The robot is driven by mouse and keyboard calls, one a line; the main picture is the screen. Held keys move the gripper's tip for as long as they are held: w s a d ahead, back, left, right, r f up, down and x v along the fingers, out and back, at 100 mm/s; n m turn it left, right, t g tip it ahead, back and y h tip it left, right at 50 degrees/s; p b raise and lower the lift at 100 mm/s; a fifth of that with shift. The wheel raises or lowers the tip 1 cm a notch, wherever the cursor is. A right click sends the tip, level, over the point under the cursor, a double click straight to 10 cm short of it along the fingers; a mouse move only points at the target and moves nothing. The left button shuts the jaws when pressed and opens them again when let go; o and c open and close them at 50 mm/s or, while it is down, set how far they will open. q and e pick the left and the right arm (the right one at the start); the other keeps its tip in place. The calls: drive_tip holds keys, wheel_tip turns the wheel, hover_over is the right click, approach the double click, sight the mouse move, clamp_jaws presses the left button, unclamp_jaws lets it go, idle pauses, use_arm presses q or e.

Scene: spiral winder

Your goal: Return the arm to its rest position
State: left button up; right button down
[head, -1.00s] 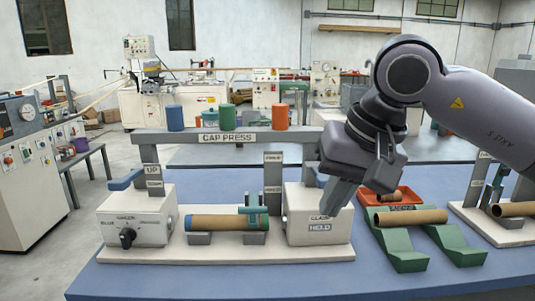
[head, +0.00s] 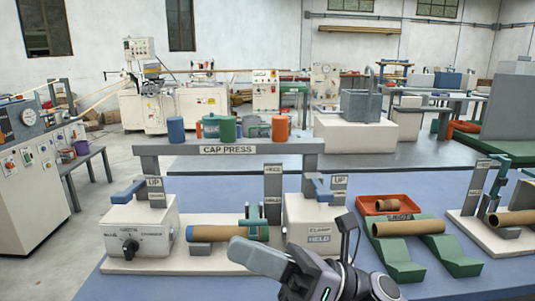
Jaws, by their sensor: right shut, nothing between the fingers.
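My right gripper (head: 245,250) is low in the middle of the head view, its grey fingers together, empty and pointing left. Its fingers overlap the front of the cap press base (head: 140,262) in the picture; I cannot tell their height above it. A brown tube (head: 222,233) with a blue left end lies in the press, beside a green clamp (head: 252,222). The left block (head: 135,225) has a black knob (head: 130,247) and a blue handle (head: 128,192). The right block (head: 318,212) has another blue handle (head: 318,190) and a label reading HELD. My left gripper is not in view.
A brown tube (head: 408,227) lies on green rests (head: 440,246) at right, with a red tray (head: 383,199) behind. Another tube (head: 515,218) lies in a white-based fixture (head: 470,228) at the right edge.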

drive_tip(key=w+d+f+m+t+h+p, duration=0.15)
drive_tip(key=d+f+m+t+h, duration=0.35)
drive_tip(key=m, duration=0.5)
drive_tip(key=w+d+f+m+t+h, duration=0.2)
drive_tip(key=d+f+m+t+h, duration=0.15)
drive_tip(key=f+m+t, duration=0.55)
drive_tip(key=w+d+f+m+t+h, duration=0.1)
drive_tip(key=d+f+m+t+h, duration=0.25)
drive_tip(key=m, duration=0.85)
drive_tip(key=s+d+f+m+g+h+p, duration=0.1)
drive_tip(key=s+d+f+m+g+h, duration=0.3)
drive_tip(key=s+f+m, duration=0.3)
drive_tip(key=s+d+f+m+g+h, duration=0.3)
drive_tip(key=s+d+f+m, duration=0.3)
drive_tip(key=f, duration=0.7)
drive_tip(key=s+m+h, duration=0.1)
drive_tip(key=s+m, duration=0.1)
drive_tip(key=shift+s+d+g+h+p, duration=0.25)
drive_tip(key=shift+s+g+h+p, duration=0.05)
drive_tip(key=shift+g+h+p, duration=0.1)
